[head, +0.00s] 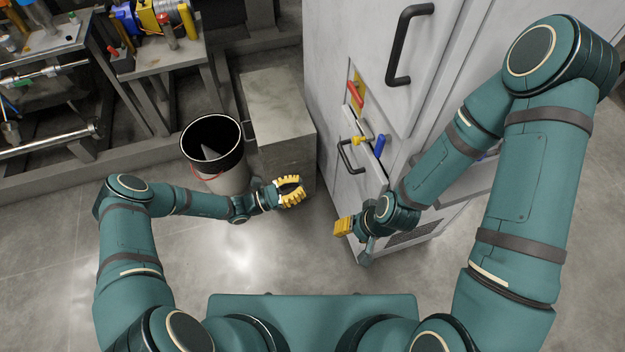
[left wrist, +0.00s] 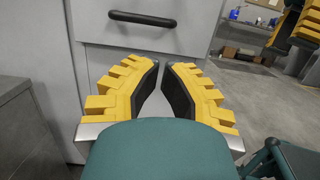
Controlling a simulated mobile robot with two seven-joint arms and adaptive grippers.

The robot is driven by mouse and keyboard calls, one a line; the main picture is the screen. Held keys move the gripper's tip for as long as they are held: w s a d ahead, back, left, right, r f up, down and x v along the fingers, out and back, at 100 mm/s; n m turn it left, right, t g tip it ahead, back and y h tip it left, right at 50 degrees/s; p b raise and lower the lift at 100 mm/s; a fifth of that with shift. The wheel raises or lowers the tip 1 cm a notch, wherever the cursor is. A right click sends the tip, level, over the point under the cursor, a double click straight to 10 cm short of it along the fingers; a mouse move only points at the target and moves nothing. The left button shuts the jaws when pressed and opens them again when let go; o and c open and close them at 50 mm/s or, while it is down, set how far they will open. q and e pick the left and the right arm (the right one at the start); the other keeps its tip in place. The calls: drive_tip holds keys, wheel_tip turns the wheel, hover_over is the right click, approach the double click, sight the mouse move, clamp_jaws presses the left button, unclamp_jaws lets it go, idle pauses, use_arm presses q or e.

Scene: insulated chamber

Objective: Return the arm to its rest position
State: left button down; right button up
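My left gripper (head: 291,190) has yellow ribbed fingers and hangs over the floor, left of the white cabinet. In the left wrist view its fingers (left wrist: 165,85) lean toward each other with a narrow gap between the tips; nothing is between them. My left arm (head: 185,200) is bent at the elbow and reaches forward and inward. My right gripper (head: 343,227) is low beside the cabinet's lower front corner, seen edge-on, so its opening is hidden. My right arm (head: 455,150) is raised at the elbow, with its forearm in front of the cabinet.
The white cabinet (head: 335,60) has black handles (head: 398,45) and small coloured levers (head: 379,146). A grey metal block (head: 280,105) and a bin with a black rim (head: 212,145) stand beyond my left gripper. Workbenches with equipment (head: 160,60) are at the upper left. Floor (head: 235,265) near me is clear.

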use_arm(q)
drive_tip(key=shift+s+a+f, duration=0.1)
drive_tip(key=shift+s+a, duration=0.05)
drive_tip(key=shift+a, duration=0.25)
drive_tip(key=s+d+f+m+g+y, duration=0.1)
drive_tip(key=s+f+m+g+y, duration=0.1)
drive_tip(key=s+m+g+y, duration=1)
drive_tip(key=s+a+r+m+t+y, duration=0.3)
drive_tip(key=s+a+r+m+t, duration=0.1)
drive_tip(key=a+r+m+t, duration=0.2)
drive_tip(key=shift+a+r+m+t, duration=0.15)
drive_tip(key=shift+r+m+t, duration=0.7)
drive_tip(key=shift+m, duration=0.15)
